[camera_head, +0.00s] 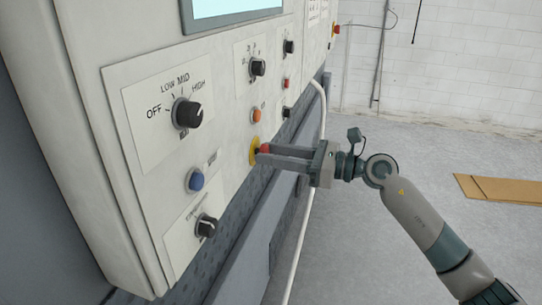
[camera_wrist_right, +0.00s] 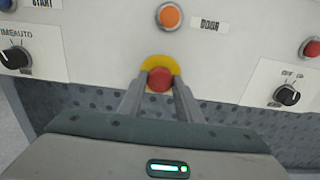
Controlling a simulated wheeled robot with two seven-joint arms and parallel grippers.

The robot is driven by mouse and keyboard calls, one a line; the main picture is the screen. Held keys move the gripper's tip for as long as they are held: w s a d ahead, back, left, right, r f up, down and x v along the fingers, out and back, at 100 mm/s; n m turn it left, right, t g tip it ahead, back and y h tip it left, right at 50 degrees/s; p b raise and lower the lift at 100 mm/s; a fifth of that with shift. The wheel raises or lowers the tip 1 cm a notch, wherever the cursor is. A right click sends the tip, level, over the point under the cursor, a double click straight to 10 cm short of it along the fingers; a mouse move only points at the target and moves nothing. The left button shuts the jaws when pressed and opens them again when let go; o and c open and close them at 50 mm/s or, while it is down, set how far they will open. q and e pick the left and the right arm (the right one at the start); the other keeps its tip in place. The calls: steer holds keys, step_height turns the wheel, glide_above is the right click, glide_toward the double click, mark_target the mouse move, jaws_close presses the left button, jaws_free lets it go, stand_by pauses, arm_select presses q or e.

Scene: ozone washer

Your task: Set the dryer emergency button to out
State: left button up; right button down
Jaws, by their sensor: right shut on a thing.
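The emergency button is a red mushroom knob (camera_head: 264,148) on a yellow base (camera_head: 254,151), low on the grey control panel (camera_head: 140,215). My right gripper (camera_head: 268,152) reaches it from the right, with its fingers on either side of the red knob. In the right wrist view the red button (camera_wrist_right: 160,79) sits between the two fingertips (camera_wrist_right: 160,88), with the yellow base (camera_wrist_right: 159,62) showing above it. The fingers are shut on the knob. Whether the button is in or out cannot be told. My left gripper is not in view.
An orange button (camera_head: 257,115) sits just above the emergency button. A blue button (camera_head: 195,180) and black rotary knobs (camera_head: 187,113) are to its left. A white pipe (camera_head: 297,235) runs below the panel.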

steer(key=c, duration=1.4)
jaws_free()
steer(key=shift+d, duration=0.1)
steer(key=shift+o, duration=0.6)
steer(key=shift+d, duration=0.1)
steer(key=shift+s+d, duration=0.1)
arm_select(q)
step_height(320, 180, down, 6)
steer(key=b, duration=0.6)
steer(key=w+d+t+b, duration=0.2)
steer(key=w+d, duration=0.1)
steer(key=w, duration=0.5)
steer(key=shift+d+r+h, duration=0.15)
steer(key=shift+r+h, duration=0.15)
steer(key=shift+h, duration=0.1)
arm_select(e)
steer(key=v, duration=1.7)
steer(key=shift+d, duration=0.2)
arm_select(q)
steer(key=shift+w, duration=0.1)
